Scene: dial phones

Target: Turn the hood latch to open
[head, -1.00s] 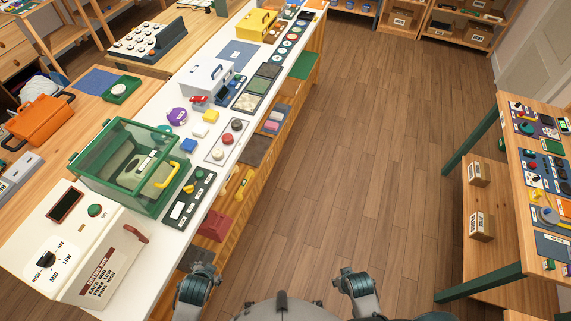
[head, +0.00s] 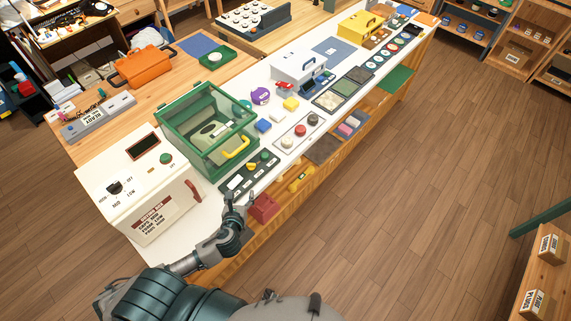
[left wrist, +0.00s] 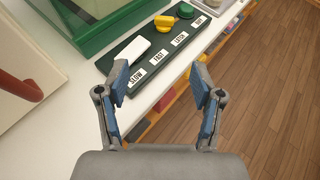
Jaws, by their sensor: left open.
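The hood is a green-framed clear box (head: 207,125) with a yellow handle (head: 236,148), standing shut on the white counter. In front of it lies a dark green control panel (head: 262,172) with a white piece (head: 235,183) and small yellow and green knobs (head: 252,167). In the left wrist view, the panel's labels (left wrist: 158,58) run along its near edge, and a yellow knob (left wrist: 164,22) sits beyond the white piece. My left gripper (head: 239,197) is open and empty, just short of the panel's near end. My right gripper is not in view.
A cream box (head: 135,190) with a dial and red handle stands left of the panel. A red item (head: 264,208) lies on the shelf below the counter.

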